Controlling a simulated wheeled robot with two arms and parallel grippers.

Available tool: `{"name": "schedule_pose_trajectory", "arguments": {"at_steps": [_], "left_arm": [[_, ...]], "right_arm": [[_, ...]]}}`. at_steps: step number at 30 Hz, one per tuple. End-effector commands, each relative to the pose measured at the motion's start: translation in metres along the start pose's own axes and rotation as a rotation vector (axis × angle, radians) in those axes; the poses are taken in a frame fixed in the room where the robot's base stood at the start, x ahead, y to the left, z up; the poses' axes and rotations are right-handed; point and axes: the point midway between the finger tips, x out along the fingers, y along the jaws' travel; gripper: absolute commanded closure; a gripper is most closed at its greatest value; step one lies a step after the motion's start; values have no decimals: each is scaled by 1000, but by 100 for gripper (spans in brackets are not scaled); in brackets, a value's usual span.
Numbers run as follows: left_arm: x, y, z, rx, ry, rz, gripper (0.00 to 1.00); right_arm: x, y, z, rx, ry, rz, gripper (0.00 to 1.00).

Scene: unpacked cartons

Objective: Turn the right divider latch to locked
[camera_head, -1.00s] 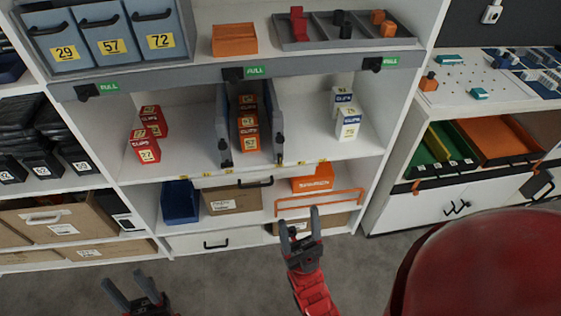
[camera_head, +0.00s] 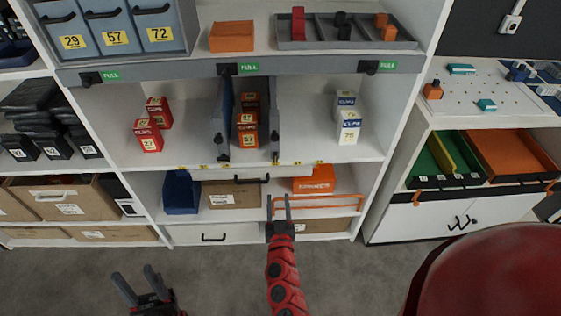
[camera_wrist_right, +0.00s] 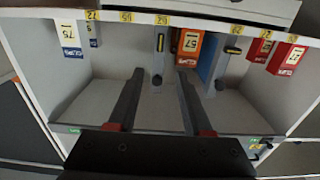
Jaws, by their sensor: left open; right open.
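The right divider (camera_head: 274,115) is a grey upright panel on the middle shelf. Its dark latch (camera_head: 275,157) sits low on the front edge. In the right wrist view, which is upside down, the latch (camera_wrist_right: 160,43) is a dark piece with a yellow mark, lying along the divider's front; a round dark knob is on the same edge. The left divider's similar piece (camera_wrist_right: 233,49) lies more crosswise. My right gripper (camera_head: 279,212) is open and empty, below and in front of the shelf; its fingers (camera_wrist_right: 160,72) point toward the right divider. My left gripper (camera_head: 133,272) is open and empty, low at left.
Orange cartons (camera_head: 247,125) stand between the dividers, red cartons (camera_head: 149,135) to the left and blue-white cartons (camera_head: 348,128) to the right. An orange rail (camera_head: 318,200), a blue bin (camera_head: 181,192) and a cardboard box (camera_head: 233,194) are lower. Floor space in front is clear.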

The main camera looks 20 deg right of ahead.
Motion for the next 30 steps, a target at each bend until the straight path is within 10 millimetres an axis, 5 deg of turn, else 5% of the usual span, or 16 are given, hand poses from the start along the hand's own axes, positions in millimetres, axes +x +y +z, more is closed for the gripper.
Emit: {"name": "schedule_pose_trajectory", "arguments": {"at_steps": [5,24,30], "left_arm": [[2,0,0,0,0,0,50],[-8,0,1,0,0,0,50],[-14,1,2,0,0,0,50]], "right_arm": [[19,-1,0,-3,-3,-4,50],[148,0,-1,-3,3,2,50],[168,0,1,-2,0,0,50]]}}
